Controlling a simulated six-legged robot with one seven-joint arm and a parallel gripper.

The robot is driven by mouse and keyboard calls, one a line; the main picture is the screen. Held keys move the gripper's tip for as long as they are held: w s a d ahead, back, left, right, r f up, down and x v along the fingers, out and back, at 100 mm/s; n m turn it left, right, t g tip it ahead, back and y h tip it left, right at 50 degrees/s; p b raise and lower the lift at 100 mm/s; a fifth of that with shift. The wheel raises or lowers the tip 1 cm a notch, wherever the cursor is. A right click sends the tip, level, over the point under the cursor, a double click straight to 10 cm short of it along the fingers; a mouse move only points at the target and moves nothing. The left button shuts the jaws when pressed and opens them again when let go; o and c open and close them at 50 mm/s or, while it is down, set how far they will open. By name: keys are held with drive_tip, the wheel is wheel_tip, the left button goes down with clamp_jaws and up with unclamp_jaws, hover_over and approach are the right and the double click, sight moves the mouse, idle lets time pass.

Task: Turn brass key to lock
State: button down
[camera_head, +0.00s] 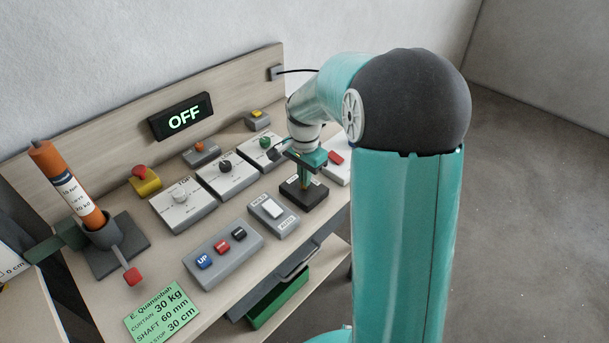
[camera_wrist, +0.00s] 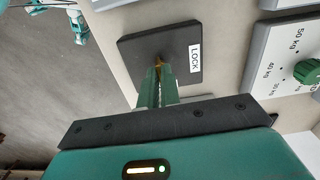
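The lock is a dark square block (camera_head: 297,195) on the bench, below my gripper. In the wrist view it is a dark plate (camera_wrist: 181,55) with a white "LOCK" label (camera_wrist: 195,59). A small part of the brass key (camera_wrist: 158,61) shows at the plate, between my fingertips. My gripper (camera_head: 304,183) points down at the block. In the wrist view the green fingers of my gripper (camera_wrist: 158,72) are close together around the key. The fingers hide most of the key, so its turn angle is hard to tell.
Dial boxes (camera_head: 224,174) stand left of the lock, with a HOLD/AUTO switch (camera_head: 273,210) and a button box (camera_head: 223,255) in front. An orange cylinder (camera_head: 68,185) stands far left. The display (camera_head: 181,117) reads OFF. A red switch (camera_head: 335,157) is close right of my gripper.

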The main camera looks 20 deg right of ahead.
drive_tip(key=shift+n, duration=0.4)
drive_tip(key=n, duration=0.4)
drive_tip(key=shift+n, duration=0.3)
drive_tip(key=n, duration=0.9)
drive_tip(key=shift+n, duration=1.6)
drive_tip(key=c, duration=1.6)
unclamp_jaws()
drive_tip(key=shift+r, duration=0.1)
